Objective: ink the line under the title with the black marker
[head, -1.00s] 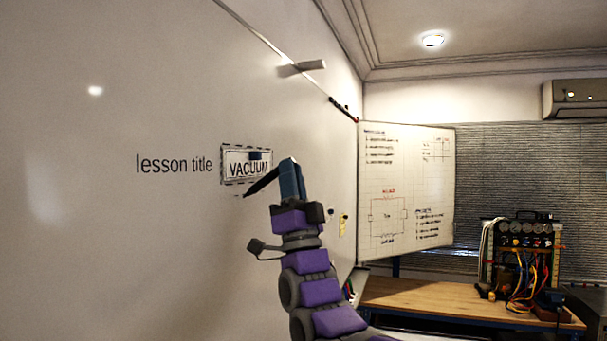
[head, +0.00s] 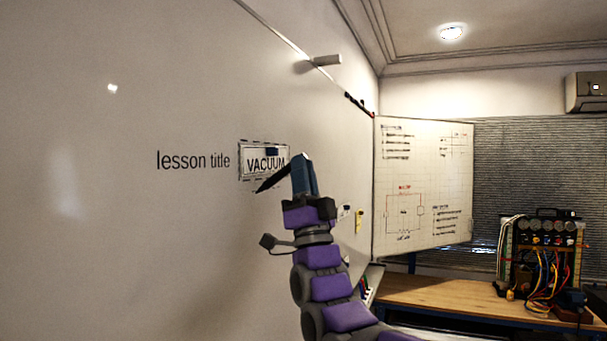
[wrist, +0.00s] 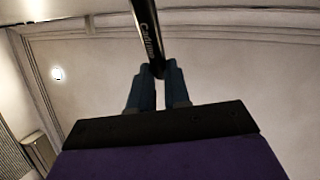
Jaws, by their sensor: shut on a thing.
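The whiteboard (head: 120,250) fills the left of the head view. It bears the words "lesson title" (head: 193,161) and, right of them, a framed title plate reading "VACUUM" (head: 262,155). My gripper (head: 303,165) is shut on the black marker (head: 273,180), which points left and down, its tip by the plate's lower edge. I cannot tell whether the tip touches the board. No line under the title can be made out; the marker and gripper cover part of that area. In the wrist view the marker (wrist: 148,35) sits between the blue fingers (wrist: 158,85).
A light-coloured bar (head: 326,60) and dark items (head: 359,104) sit along the board's top edge. A second board with a circuit drawing (head: 423,185) stands to the right. A wooden bench (head: 440,297) carries a wired gauge rig (head: 543,255). The board's lower left is bare.

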